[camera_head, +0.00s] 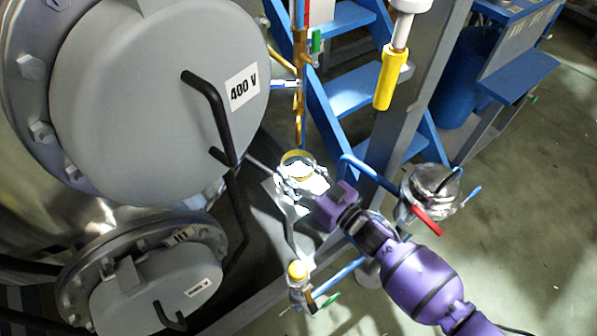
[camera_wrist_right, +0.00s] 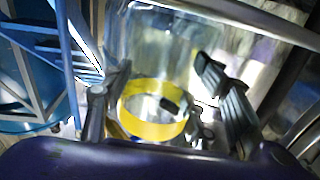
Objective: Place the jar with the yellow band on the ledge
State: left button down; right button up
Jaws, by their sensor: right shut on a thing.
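The jar with the yellow band (camera_head: 298,160) is clear glass and shows near the middle of the head view. In the right wrist view the jar (camera_wrist_right: 155,110) stands between the two fingers, its yellow band low in the picture. My right gripper (camera_head: 303,185) is shut on the jar; its fingers also show on both sides of the glass in the wrist view (camera_wrist_right: 165,105). A grey metal ledge (camera_head: 290,206) lies just below the jar in the head view. I cannot tell whether the jar touches it. My left gripper is not in view.
A large grey vessel (camera_head: 150,100) with a black handle (camera_head: 212,110) fills the left. A blue ladder (camera_head: 365,92) stands behind. A glass vessel (camera_head: 430,182) with a red-handled valve (camera_head: 426,221) is at the right.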

jog(key=shift+f, duration=0.15)
jog(key=o, duration=1.4)
